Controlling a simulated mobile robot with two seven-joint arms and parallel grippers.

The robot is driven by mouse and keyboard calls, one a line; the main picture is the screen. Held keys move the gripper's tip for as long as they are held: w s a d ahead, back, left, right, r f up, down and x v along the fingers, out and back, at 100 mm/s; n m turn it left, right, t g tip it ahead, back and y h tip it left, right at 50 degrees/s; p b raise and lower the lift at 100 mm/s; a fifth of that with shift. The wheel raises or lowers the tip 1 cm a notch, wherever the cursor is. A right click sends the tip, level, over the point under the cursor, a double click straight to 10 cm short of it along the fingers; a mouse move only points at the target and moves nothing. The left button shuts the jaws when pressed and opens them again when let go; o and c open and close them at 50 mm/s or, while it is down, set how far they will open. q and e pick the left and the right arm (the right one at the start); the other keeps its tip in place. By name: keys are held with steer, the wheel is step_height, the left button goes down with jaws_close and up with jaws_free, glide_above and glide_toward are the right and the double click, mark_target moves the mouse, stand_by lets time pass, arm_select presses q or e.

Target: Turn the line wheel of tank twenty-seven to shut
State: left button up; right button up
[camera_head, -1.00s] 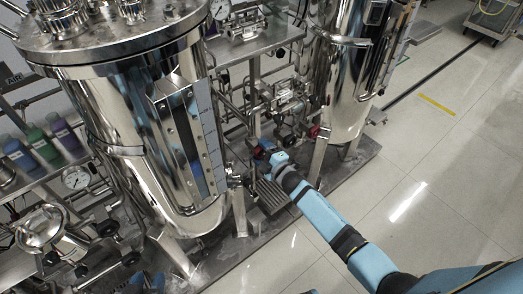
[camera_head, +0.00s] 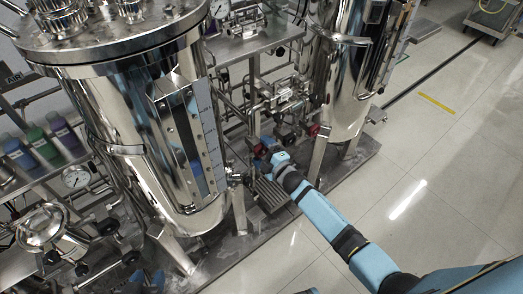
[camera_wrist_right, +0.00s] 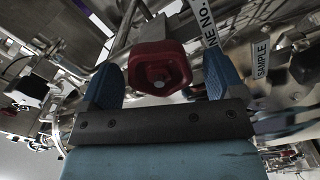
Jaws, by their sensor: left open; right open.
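A red hand wheel (camera_wrist_right: 160,67) with a pale hub shows in the right wrist view. It sits between the two blue fingers of my right gripper (camera_wrist_right: 160,84), which are open, with a gap visible on each side. In the head view my right gripper (camera_head: 268,152) is low at the piping between the two steel tanks, and red parts show beside its tip. Which red part is that wheel is hard to tell there. Blue fingertips of my left gripper (camera_head: 147,279) show at the bottom edge, apart and empty, partly cut off. The tank number is not readable.
A large steel tank (camera_head: 150,120) stands at the left and another tank (camera_head: 345,75) at the back. Pipes and gauges crowd the space between them. A label reading SAMPLE (camera_wrist_right: 261,59) is right of the wheel.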

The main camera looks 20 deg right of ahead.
arm_select(q)
steer(key=shift+s+a+p, duration=0.1)
steer(key=shift+a+p, duration=0.05)
steer(key=shift+p, duration=0.6)
arm_select(e)
steer(key=v, duration=1.3)
steer(key=shift+s, duration=0.15)
